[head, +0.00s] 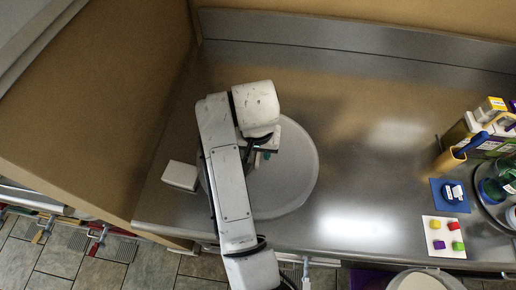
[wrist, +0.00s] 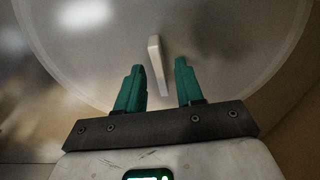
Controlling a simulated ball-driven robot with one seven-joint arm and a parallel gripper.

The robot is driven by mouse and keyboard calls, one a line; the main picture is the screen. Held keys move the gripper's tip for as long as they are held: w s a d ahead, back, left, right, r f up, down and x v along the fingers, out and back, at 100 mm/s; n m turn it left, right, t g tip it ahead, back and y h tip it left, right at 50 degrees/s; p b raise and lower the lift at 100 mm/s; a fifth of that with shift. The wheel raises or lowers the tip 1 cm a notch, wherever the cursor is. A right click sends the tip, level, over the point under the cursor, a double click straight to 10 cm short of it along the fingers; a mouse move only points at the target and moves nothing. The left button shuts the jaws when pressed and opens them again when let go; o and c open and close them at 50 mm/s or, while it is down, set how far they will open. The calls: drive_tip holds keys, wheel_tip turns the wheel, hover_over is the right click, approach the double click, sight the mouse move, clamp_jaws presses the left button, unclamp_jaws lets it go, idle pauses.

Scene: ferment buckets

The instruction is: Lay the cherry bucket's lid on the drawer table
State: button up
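A round, translucent pale lid (head: 295,180) lies flat on the steel table top (head: 350,140) in the head view; my arm covers its left part. The lid (wrist: 220,30) fills most of the wrist view, with a white bar handle (wrist: 156,62) standing on it. My gripper (wrist: 158,85) has two green fingers, apart, with the handle in the gap between them and clear space on both sides. In the head view my gripper (head: 265,152) is mostly hidden under my arm, over the lid.
A white box (head: 180,176) stands left of the lid. At right are a white board with coloured cubes (head: 444,237), a blue mat (head: 450,195), a yellow holder (head: 449,161) and a round tray with bottles (head: 482,196). A pale round top (head: 425,281) shows below the table's front edge.

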sight(257, 160)
wheel_tip(257, 160, up, 13)
drive_tip(key=s+p, duration=0.1)
drive_tip(key=p, duration=0.2)
drive_tip(key=shift+s+p, duration=0.25)
drive_tip(key=shift+p, duration=0.1)
drive_tip(key=shift+f, duration=0.1)
